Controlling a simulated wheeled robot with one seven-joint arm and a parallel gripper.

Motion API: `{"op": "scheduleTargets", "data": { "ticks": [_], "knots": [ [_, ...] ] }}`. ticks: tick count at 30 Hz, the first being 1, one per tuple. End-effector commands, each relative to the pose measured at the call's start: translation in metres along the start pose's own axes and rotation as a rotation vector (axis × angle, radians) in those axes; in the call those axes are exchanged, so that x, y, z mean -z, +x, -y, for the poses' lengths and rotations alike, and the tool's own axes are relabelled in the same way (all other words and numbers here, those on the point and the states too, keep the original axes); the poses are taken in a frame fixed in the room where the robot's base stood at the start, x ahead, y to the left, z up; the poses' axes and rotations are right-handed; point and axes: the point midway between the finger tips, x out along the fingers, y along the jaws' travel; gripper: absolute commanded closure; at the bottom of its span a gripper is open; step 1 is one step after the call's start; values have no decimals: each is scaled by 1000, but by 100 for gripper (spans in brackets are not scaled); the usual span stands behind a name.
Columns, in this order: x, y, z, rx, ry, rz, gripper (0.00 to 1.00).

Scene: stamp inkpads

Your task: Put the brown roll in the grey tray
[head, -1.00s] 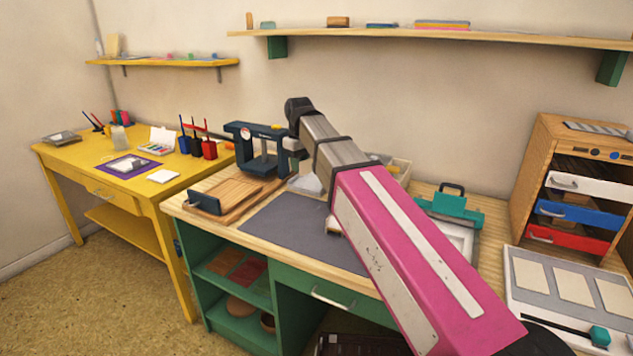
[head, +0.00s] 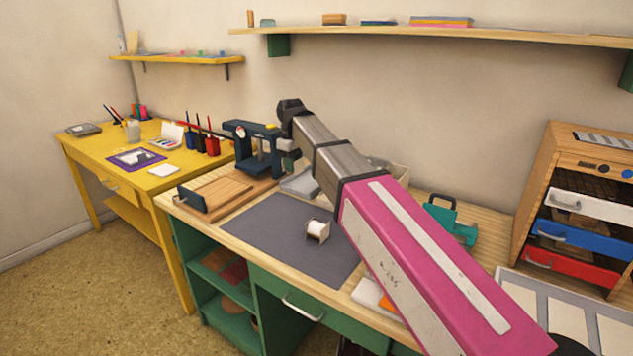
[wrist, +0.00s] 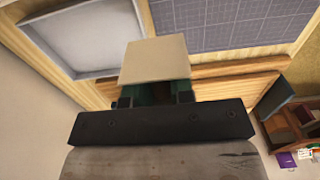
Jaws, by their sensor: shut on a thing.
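In the wrist view my gripper (wrist: 155,93) is shut on a pale tan-brown piece, the brown roll (wrist: 155,60). It shows as a plain, nearly rectangular face; its round ends are not visible. The grey tray (wrist: 88,42) lies at the upper left of that view, beyond and to the left of the held roll, and its visible floor is empty. In the head view the tray (head: 298,186) is partly hidden behind my arm, at the back edge of the dark mat.
The dark gridded mat (head: 275,225) carries a small white roll in a wooden holder (head: 317,230). A dark blue press (head: 255,150) stands left of my arm, by a wooden board (head: 215,195). The mat is otherwise mostly clear.

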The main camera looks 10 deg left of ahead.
Motion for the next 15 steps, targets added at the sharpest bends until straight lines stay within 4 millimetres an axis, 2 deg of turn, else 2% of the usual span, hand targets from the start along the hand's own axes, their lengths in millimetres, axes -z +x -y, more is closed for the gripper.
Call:
{"op": "scheduleTargets", "data": {
  "ticks": [1, 9, 15],
  "knots": [
    [0, 7, -13, 1, 3, 2, 100],
    [-4, 39, -66, 1, 4, 2, 100],
    [-7, 54, -91, 1, 2, 2, 100]
  ]
}}
